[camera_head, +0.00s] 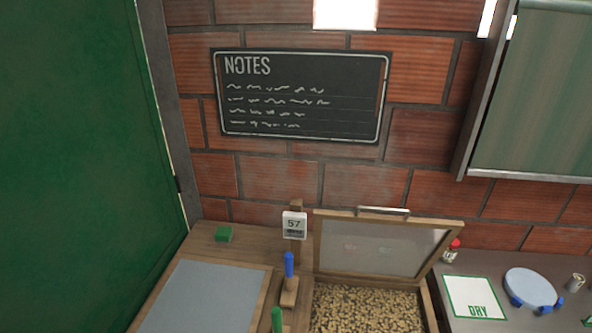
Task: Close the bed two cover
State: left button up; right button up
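A wooden-framed cover (380,248) with a grey, see-through-looking panel stands open, raised at the back of a bed (362,309) full of tan beans. A metal handle (383,211) sits on the cover's top edge. To the left is another bed with a flat grey panel (205,299) lying level in a wooden frame. No bed number is readable, so I cannot tell from labels which is bed two. The beds' front parts are cut off by the lower picture edge. Neither of my grippers is in view.
Between the beds stand a small display reading 57 (294,225), a blue-handled tool (289,277) and a green handle (277,319). A DRY card (476,298), red-capped jar (451,251) and round scale-like device (531,289) are right.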

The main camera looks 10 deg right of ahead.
aim_at(454, 228)
jog(key=k+l+u, duration=0.35)
jog(key=l, duration=0.3)
jog(key=k+l+u, duration=0.3)
jog(key=l, duration=0.25)
jog(key=k+l+u, duration=0.35)
jog(key=k+l, duration=0.1)
